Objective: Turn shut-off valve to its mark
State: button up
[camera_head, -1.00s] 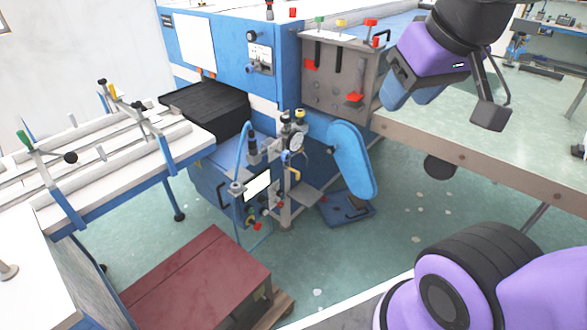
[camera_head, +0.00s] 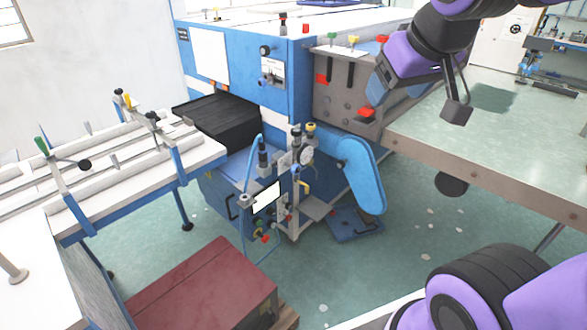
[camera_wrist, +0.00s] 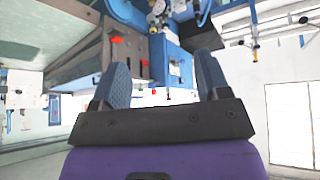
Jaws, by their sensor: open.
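The blue machine's front carries a cluster of air fittings with a gauge (camera_head: 307,157), a yellow lever (camera_head: 305,184) and a small red knob (camera_head: 264,237). I cannot tell which of these is the shut-off valve, and no mark can be made out. My gripper (camera_head: 388,92) is at the upper right in the head view, in front of the grey side panel (camera_head: 335,98), well apart from the fittings. In the wrist view my gripper (camera_wrist: 162,70) has its two blue fingers spread, with nothing between them.
A long worktable (camera_head: 480,150) runs along the right. A white rail table (camera_head: 140,155) stands at left. A dark red box (camera_head: 205,285) sits on the floor in front. A blue guard (camera_head: 362,175) juts beside the fittings. Green floor is open between them.

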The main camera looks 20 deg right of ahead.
jog(key=w+d+f+t, duration=0.1)
jog(key=w+d, duration=0.1)
jog(key=w, duration=0.8)
jog(key=n+t+y, duration=0.5)
jog(key=t, duration=0.1)
send_over(298, 170)
jog(key=s+d, duration=0.3)
jog(key=d, duration=0.2)
notch_tip(298, 170, down, 30)
jog(key=f, duration=0.1)
jog(key=s+a+f+t+y, duration=0.1)
jog(key=s+f+t+y, duration=0.25)
jog(key=f, duration=1.15)
jog(key=shift+g, duration=0.45)
jog(key=x, duration=1)
jog(key=shift+a+r, duration=0.2)
jog(key=shift+a, duration=0.3)
jog(key=c, duration=0.9)
